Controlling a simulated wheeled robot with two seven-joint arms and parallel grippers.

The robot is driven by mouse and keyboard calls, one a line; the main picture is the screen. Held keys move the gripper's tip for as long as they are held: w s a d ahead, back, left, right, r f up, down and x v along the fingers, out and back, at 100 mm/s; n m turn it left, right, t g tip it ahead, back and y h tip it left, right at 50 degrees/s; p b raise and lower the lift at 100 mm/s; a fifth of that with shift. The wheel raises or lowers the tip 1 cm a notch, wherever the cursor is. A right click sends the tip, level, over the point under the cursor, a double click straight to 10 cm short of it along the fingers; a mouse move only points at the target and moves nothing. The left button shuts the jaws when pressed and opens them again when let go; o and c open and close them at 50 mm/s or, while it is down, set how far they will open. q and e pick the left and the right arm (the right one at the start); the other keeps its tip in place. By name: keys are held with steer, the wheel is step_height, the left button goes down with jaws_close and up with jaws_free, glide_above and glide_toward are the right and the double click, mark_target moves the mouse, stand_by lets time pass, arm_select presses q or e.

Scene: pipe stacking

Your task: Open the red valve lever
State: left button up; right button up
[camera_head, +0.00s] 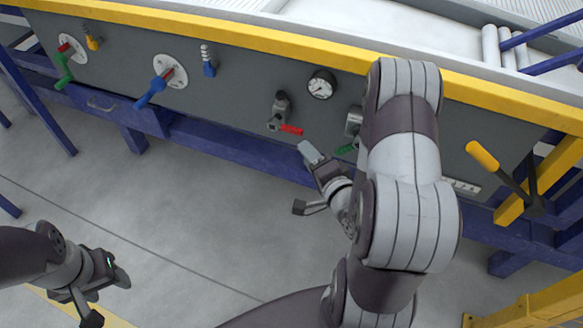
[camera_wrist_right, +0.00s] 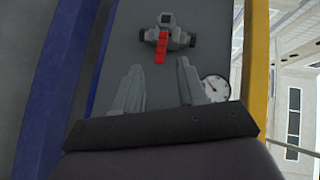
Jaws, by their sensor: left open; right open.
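The red valve lever (camera_head: 291,129) is on a grey valve body (camera_head: 280,105) mounted on the grey panel, near the panel's middle. In the right wrist view the red lever (camera_wrist_right: 161,47) hangs from the valve, beyond my fingertips. My right gripper (camera_head: 305,178) is open and empty, below the red lever and apart from it; its fingers (camera_wrist_right: 160,80) point toward the valve in the wrist view. My left gripper (camera_head: 108,296) is open and empty at the lower left, over the floor and far from the panel.
A gauge (camera_head: 321,84) sits right of the red valve. A green lever (camera_head: 346,149) is partly hidden behind my right arm. Blue (camera_head: 152,92) and green (camera_head: 63,74) handles are further left. A yellow-handled lever (camera_head: 483,156) sticks out at right. The floor in front is clear.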

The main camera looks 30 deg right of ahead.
mark_target(295, 133)
steer(key=w+m+b, duration=0.1)
steer(key=w, duration=0.2)
steer(key=w+d+f+m+t+b, duration=0.1)
steer(key=w+b, duration=0.1)
steer(key=w, duration=0.2)
steer(key=w+m+t+h+b, duration=0.1)
steer(key=w+b, duration=0.1)
steer(key=w, duration=0.2)
steer(key=shift+d+f, duration=0.25)
steer(key=shift+f, duration=0.15)
arm_select(q)
step_height(295, 133, down, 8)
steer(key=shift+w+r, duration=0.15)
steer(key=shift+r, duration=0.1)
steer(key=shift+a, duration=0.1)
arm_select(e)
jaws_close()
